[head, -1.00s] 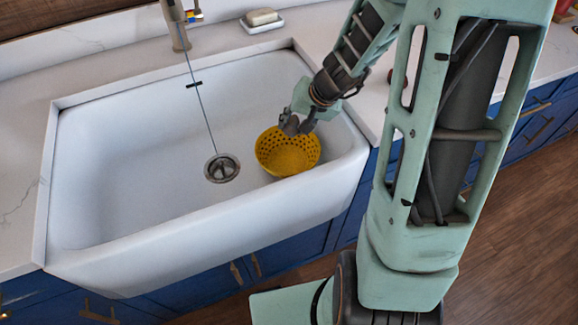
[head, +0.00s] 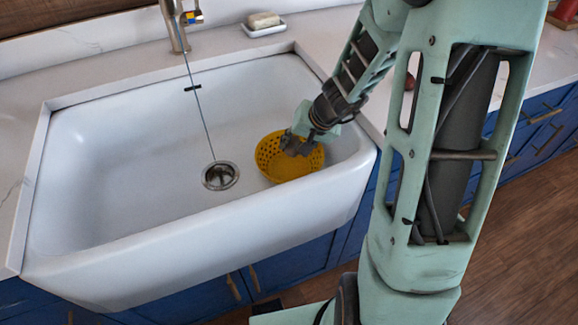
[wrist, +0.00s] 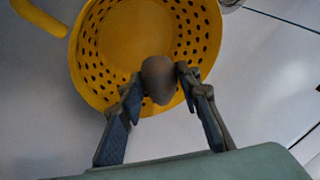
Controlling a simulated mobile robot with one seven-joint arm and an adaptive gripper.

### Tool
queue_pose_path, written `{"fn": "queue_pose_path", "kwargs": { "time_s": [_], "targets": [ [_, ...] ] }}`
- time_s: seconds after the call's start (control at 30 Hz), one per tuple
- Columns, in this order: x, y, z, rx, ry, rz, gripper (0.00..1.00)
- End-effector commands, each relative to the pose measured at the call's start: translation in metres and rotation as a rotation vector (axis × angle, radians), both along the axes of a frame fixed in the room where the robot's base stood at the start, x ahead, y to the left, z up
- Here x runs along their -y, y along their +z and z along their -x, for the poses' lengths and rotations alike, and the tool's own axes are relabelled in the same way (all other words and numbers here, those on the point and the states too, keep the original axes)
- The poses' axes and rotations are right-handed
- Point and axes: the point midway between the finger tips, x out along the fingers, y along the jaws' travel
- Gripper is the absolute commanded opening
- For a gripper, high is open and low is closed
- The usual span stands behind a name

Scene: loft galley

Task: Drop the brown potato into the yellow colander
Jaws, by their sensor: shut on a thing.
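The yellow colander (head: 285,168), with holes in its wall, stands in the right part of the white sink. It also fills the upper middle of the wrist view (wrist: 105,45). My gripper (head: 297,146) is over the colander, within its outline. In the wrist view, my gripper (wrist: 158,84) is shut on the brown potato (wrist: 158,78), which sits between the two fingertips against the colander's inside as background. I cannot tell how far the potato is above the colander's bottom. In the head view the potato is hidden by my gripper.
The white sink (head: 130,150) has a drain (head: 220,175) left of the colander and a tap (head: 175,25) at the back. A soap dish (head: 264,28) with soap stands on the counter behind. The sink's left part is empty.

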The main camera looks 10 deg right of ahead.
Motion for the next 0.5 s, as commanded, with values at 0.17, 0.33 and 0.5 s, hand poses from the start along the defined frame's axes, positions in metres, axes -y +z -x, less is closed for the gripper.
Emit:
{"fn": "queue_pose_path", "kwargs": {
  "time_s": [0.17,0.33,0.5],
  "targets": [
    [0.0001,0.0007,-0.0001,0.000,0.000,0.000,0.41],
    [0.0001,0.0007,-0.0001,0.000,0.000,0.000,0.52],
    [0.0001,0.0005,0.0000,0.000,0.000,0.000,0.52]
  ]
}}
